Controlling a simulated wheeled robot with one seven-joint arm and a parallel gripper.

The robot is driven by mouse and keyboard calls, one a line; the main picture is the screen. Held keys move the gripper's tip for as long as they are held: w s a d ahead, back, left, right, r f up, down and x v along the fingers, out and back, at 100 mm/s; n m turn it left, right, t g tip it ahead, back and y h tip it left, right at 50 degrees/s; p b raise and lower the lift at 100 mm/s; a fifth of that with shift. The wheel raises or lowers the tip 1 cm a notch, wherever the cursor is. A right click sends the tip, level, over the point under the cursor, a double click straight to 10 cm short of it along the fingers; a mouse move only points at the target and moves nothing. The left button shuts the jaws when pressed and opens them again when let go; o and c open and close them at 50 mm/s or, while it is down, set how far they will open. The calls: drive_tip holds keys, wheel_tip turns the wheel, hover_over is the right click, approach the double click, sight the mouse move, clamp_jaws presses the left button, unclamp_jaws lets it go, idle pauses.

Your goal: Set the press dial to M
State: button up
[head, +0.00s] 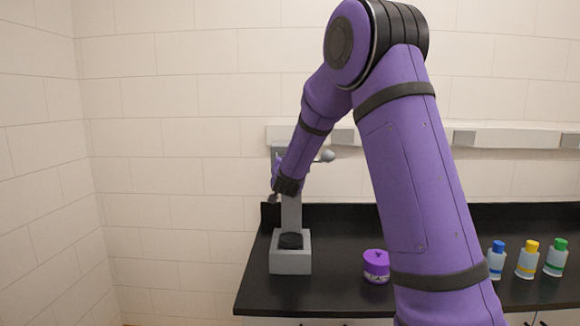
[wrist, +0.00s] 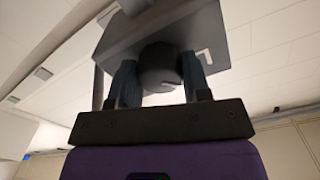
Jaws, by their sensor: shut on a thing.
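The press (head: 290,262) stands at the left end of the black counter, with a grey base, an upright column and a black disc (head: 290,240) on the base. My gripper (head: 277,194) is at the press's upper part. In the wrist view, my gripper (wrist: 161,82) has a finger on each side of a dark round dial (wrist: 158,66) and is shut on it. The dial sits on a dark grey housing (wrist: 212,35). A white angular mark shows beside the dial on the right; I cannot tell which letter it is. The dial's setting is not readable.
A purple round container (head: 376,266) stands on the counter (head: 335,235) right of the press. Bottles with blue (head: 497,247), yellow (head: 531,245) and green (head: 560,244) caps stand far right. A grey rail (head: 500,137) runs along the wall. My arm hides the middle.

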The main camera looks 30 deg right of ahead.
drive_tip(key=m, duration=0.3)
drive_tip(key=shift+m, duration=0.4)
drive_tip(key=m, duration=0.4)
idle(0.4)
drive_tip(key=o, duration=0.9)
drive_tip(key=v, duration=1.1)
drive_tip(key=shift+w, duration=0.1)
